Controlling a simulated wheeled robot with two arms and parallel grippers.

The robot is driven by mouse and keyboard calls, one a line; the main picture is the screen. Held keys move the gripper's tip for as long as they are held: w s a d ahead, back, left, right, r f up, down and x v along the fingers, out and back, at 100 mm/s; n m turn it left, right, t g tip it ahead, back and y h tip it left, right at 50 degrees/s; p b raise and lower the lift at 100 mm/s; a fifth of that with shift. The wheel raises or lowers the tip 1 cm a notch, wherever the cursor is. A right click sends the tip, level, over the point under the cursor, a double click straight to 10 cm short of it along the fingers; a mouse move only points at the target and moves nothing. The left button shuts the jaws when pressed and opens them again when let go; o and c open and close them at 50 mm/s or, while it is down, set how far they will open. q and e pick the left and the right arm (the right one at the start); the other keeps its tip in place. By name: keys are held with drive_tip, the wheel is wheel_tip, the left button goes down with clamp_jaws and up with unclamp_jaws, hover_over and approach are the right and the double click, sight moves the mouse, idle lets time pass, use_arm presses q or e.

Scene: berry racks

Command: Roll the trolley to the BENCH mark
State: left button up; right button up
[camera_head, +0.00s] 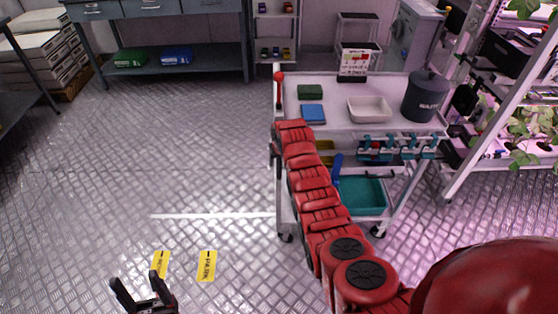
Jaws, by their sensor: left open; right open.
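The trolley (338,122) is a pale cart with wheels, standing right of centre. Its top shelf carries several items and a teal tray (362,196) sits on its lower shelf. My red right arm reaches across its left side. A small dark part of my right gripper (274,149) shows at the trolley's left edge; most of it is hidden, so contact is unclear. My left gripper (145,293) is open and empty above the floor at the bottom left. Two yellow floor labels (207,265) lie near it; I cannot read their words. A white floor line (212,216) runs left of the trolley.
A grey bench (190,50) with drawers stands at the back left. A dark pot (425,98), a white tray (369,109) and blue and green items ride on the trolley. A plant rack (500,120) stands close on the right. The floor at left is clear.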

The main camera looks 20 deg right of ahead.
drive_tip(key=shift+c, duration=0.2)
clamp_jaws()
idle(1.1)
